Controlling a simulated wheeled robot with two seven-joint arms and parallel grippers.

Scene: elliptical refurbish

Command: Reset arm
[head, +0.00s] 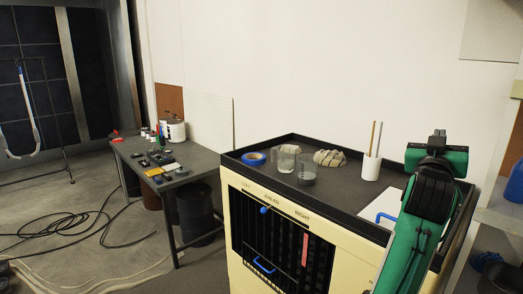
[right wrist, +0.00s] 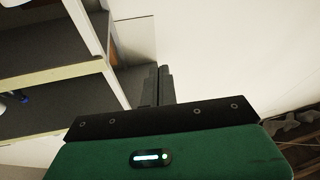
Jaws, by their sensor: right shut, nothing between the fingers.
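My right arm, green and black, rises at the right of the head view. Its gripper (head: 438,134) is at the top end, raised in front of the white wall beyond the right part of the cabinet. In the right wrist view the dark fingers (right wrist: 164,84) are together and hold nothing. My left gripper is in neither view.
A cream cabinet (head: 240,222) with a dark tray top bears blue tape (head: 254,158), two clear cups, beige cloths and a white holder (head: 371,168) with sticks. Shelving (right wrist: 60,72) stands close to the right gripper. A cluttered grey table (head: 200,158) and floor cables are farther left.

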